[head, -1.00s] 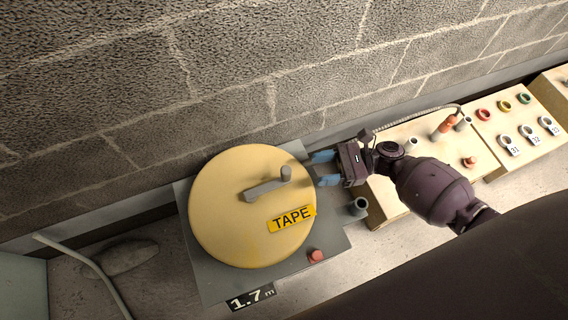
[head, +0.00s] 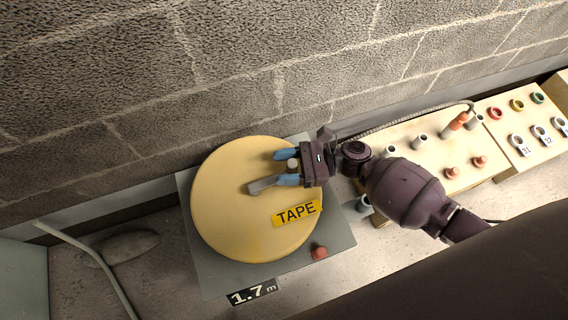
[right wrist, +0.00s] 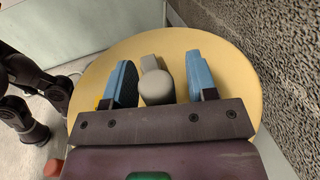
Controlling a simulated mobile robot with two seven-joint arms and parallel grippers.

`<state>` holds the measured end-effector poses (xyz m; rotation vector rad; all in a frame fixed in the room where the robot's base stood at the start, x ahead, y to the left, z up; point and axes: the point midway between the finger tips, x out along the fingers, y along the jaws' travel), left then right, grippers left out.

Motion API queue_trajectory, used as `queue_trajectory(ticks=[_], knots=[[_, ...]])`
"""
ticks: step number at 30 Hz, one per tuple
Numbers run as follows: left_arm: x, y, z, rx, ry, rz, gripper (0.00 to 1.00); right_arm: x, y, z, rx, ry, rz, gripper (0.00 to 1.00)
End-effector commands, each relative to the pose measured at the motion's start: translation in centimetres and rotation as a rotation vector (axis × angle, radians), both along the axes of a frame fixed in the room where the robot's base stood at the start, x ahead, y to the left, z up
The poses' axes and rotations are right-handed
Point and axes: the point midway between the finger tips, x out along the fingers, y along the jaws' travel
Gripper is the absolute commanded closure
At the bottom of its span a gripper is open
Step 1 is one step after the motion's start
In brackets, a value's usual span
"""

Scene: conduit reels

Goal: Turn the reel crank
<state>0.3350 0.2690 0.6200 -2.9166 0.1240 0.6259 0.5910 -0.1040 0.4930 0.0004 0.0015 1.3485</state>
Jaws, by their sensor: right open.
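The reel (head: 225,215) is a yellow disc with a "TAPE" label (head: 297,213), set on a grey base plate (head: 333,240). Its crank is a short grey arm (head: 262,186) with an upright round knob (head: 292,163). My right gripper (head: 286,167) is open over the reel, its blue fingers on either side of the knob. In the right wrist view the crank knob (right wrist: 156,87) stands between the two blue fingers (right wrist: 160,82), with a gap visible on the right; the left finger is closer to it. My left gripper is not in view.
Wooden panels (head: 440,185) with pegs and coloured rings stand at right. A block wall (head: 230,70) runs close behind.

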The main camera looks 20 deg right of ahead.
Motion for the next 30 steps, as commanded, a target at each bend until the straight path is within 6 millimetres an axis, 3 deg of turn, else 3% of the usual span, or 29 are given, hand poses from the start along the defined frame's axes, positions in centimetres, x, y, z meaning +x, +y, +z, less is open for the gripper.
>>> queue_trajectory(ticks=[6,17,30], knots=[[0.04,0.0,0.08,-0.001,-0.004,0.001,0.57,0.02,0.04,0.02,0.0,0.0,0.0,0.48],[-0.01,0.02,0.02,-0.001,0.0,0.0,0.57,-0.01,0.0,-0.01,0.0,0.0,0.0,1.0],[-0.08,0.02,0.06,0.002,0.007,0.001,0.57,-0.18,-0.16,-0.01,0.0,0.001,-0.019,1.0]])
